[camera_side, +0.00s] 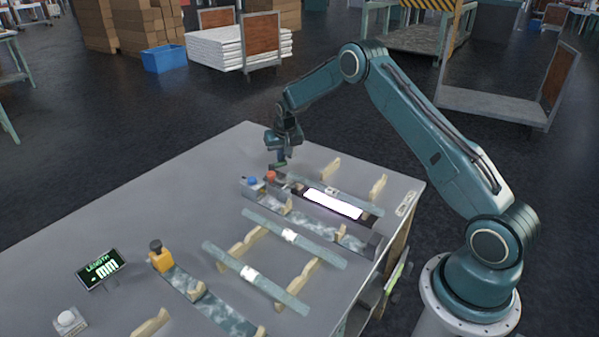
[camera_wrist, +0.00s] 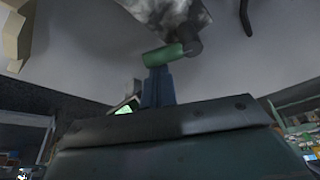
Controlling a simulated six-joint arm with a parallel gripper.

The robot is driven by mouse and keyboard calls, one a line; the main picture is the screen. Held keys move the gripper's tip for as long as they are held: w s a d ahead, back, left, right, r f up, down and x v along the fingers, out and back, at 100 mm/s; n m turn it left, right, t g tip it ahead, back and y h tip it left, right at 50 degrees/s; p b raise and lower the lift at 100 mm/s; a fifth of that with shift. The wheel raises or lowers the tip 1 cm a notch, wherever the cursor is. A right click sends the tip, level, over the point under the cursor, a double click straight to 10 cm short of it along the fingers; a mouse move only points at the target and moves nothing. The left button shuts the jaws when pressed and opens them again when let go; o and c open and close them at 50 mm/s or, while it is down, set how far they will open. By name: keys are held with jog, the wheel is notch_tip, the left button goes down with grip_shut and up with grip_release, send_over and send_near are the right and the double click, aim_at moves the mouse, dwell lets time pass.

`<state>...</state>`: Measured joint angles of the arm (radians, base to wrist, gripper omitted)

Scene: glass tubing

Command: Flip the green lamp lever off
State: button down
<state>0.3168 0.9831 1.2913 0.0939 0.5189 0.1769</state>
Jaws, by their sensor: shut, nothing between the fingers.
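My gripper (camera_side: 281,157) is shut and empty, pointing down at the far edge of the lamp fixture in the side view. The green lever (camera_side: 277,166) is small there, right at my fingertips. In the wrist view the green lever (camera_wrist: 165,55) is a short rounded handle joined to a dark grey pivot on its right. My blue fingers (camera_wrist: 158,76) reach up to it and overlap it; I cannot tell whether they touch. The lamp (camera_side: 332,203) is a bright white lit panel in a dark frame.
A red knob (camera_side: 271,176) and a blue knob (camera_side: 252,181) stand close to the lever. A yellow block (camera_side: 161,260) and a length display (camera_side: 100,267) are at the left. The table's far left is clear.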

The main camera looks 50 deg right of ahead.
jog(key=m, duration=0.2)
jog(key=s+m+g+h, duration=0.1)
jog(key=m, duration=0.1)
jog(key=s+a+m, duration=0.1)
jog(key=m, duration=0.1)
jog(key=shift+a+f+g, duration=0.1)
jog(key=shift+g, duration=0.2)
jog(key=m, duration=0.2)
jog(key=s+a+m+g, duration=0.1)
jog(key=m, duration=0.1)
jog(key=shift+s+a+m+g+h, duration=0.1)
jog(key=shift+a+m+g+h, duration=0.05)
jog(key=shift+m+g+h, duration=0.2)
jog(key=shift+a, duration=0.15)
jog(key=shift+s, duration=0.1)
jog(key=shift+d+r, duration=0.2)
jog(key=shift+d, duration=0.35)
jog(key=d, duration=0.3)
jog(key=shift+d+r, duration=0.1)
jog(key=shift+r, duration=0.2)
jog(key=v, duration=1)
jog(key=shift+a, duration=0.3)
